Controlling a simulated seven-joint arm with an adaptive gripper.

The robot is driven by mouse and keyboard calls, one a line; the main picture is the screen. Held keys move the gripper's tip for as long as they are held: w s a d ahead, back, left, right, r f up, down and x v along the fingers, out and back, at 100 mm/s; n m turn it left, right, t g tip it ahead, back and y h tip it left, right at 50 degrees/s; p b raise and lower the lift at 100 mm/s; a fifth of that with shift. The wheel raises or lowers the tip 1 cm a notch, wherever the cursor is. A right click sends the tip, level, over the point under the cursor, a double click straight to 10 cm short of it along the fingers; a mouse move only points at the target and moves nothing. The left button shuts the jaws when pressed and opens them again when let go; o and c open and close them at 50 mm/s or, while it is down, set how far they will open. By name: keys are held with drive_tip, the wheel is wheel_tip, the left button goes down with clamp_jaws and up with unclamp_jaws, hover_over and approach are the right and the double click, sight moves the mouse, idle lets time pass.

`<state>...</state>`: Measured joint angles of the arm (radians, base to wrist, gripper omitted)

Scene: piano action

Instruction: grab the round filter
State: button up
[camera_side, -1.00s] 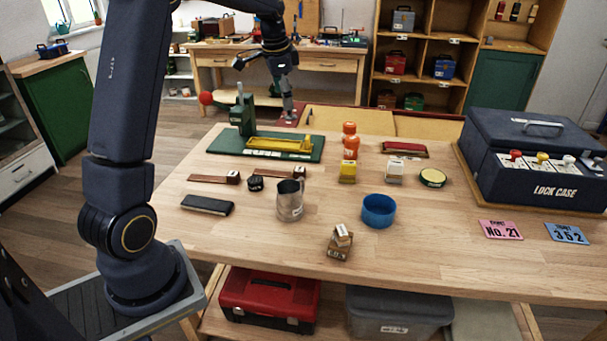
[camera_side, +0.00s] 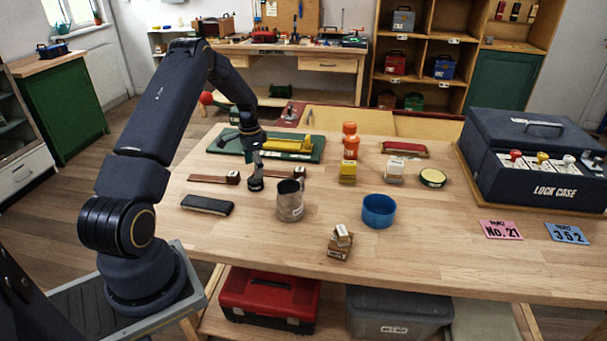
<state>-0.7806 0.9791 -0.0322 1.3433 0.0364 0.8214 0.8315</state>
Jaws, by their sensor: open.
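A small black round piece (camera_side: 256,187), which looks like the round filter, lies on the wooden table between two hammer-like wooden pieces. My gripper (camera_side: 256,176) points straight down right over it, with the fingertips close around or just above it. The jaws are open. The fingers hide most of the round piece, and I cannot tell whether they touch it.
A metal jug (camera_side: 290,203) stands close to the right of my gripper. A black block (camera_side: 207,205) lies to the left. The green board (camera_side: 222,143) with a yellow part is behind. A blue bowl (camera_side: 379,211) stands farther right.

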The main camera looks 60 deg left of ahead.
sight(255, 179)
drive_tip(key=shift+f, duration=2.8)
drive_tip(key=c, duration=1.2)
drive_tip(key=shift+r, duration=0.15)
